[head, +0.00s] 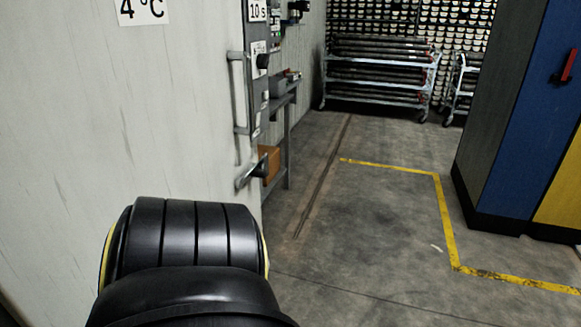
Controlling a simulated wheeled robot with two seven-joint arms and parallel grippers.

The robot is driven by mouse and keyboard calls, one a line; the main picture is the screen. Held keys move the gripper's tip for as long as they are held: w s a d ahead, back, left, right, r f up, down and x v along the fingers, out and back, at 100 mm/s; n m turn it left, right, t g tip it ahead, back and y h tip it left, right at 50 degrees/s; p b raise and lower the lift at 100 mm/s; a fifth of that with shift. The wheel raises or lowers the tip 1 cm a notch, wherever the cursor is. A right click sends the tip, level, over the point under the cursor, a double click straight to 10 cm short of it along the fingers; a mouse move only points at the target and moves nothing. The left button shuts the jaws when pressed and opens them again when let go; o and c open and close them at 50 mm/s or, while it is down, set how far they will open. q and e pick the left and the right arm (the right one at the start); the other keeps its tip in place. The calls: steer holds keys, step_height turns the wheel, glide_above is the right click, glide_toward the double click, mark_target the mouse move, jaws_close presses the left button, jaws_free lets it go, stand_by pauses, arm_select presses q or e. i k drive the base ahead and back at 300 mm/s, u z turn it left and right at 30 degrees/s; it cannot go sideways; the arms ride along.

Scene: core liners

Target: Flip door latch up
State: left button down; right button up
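A large pale door or wall panel (130,130) fills the left of the head view. A vertical bar handle (238,95) is fixed near its right edge. Below it a short metal lever (250,174), which looks like the door latch, sticks out at a slant, its right end higher than its left. A black ribbed part of my own arm covers the bottom left and hides the lower part of the panel. Neither of my grippers is in view.
Right of the panel edge stands a narrow metal table (288,140) against the wall. A blue cabinet (530,130) with a red handle (567,65) stands at right. Racks of long tubes (375,70) stand at the back. The concrete floor with yellow lines (447,220) between is clear.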

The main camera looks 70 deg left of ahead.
mark_target(241, 183)
steer(key=i, duration=1.65)
steer(key=u, duration=2.9)
